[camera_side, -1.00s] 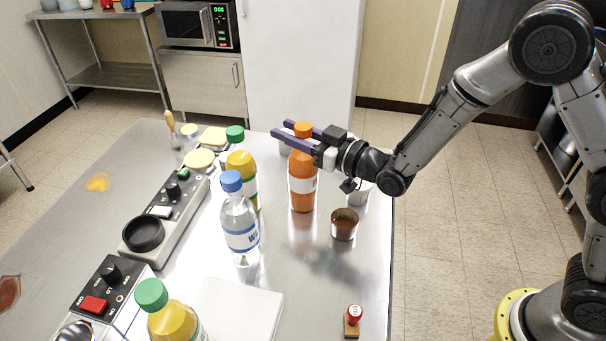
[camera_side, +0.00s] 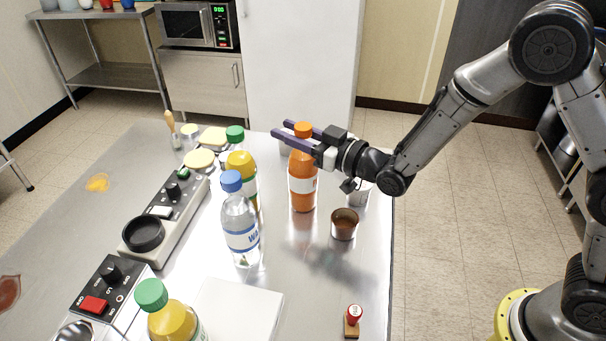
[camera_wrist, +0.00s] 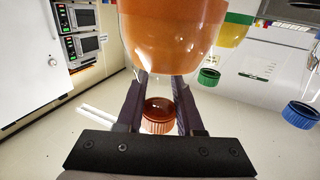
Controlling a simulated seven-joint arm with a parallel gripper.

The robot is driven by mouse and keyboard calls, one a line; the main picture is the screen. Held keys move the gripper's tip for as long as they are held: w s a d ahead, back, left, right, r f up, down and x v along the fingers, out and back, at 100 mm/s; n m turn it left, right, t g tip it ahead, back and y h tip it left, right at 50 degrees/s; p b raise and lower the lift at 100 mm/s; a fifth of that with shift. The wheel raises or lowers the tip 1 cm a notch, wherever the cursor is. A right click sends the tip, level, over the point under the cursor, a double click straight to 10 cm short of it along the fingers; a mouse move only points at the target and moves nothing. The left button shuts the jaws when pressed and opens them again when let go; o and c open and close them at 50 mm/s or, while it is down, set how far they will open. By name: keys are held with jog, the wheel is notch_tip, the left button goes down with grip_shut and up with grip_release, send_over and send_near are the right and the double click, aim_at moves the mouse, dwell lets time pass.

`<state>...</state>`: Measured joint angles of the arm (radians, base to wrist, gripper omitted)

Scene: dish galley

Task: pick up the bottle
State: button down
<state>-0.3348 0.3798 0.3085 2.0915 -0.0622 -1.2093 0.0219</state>
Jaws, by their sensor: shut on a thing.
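An orange bottle (camera_side: 303,170) with an orange cap and a white label stands upright near the far right part of the steel table in the side view. My gripper (camera_side: 283,128) is level with its top, with the two dark fingers on either side of the neck. In the wrist view, the orange body (camera_wrist: 172,30) fills the top, and the cap (camera_wrist: 158,118) shows between the fingers (camera_wrist: 160,80). The gripper is shut on the bottle's neck. I cannot tell whether its base touches the table.
A brown-filled cup (camera_side: 344,225) stands close in front. A red-topped stamp (camera_side: 352,320), white board (camera_side: 240,308) and another yellow bottle (camera_side: 172,320) are nearer.

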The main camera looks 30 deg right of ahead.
jog(key=shift+r, duration=0.15)
jog(key=shift+r, duration=0.1)
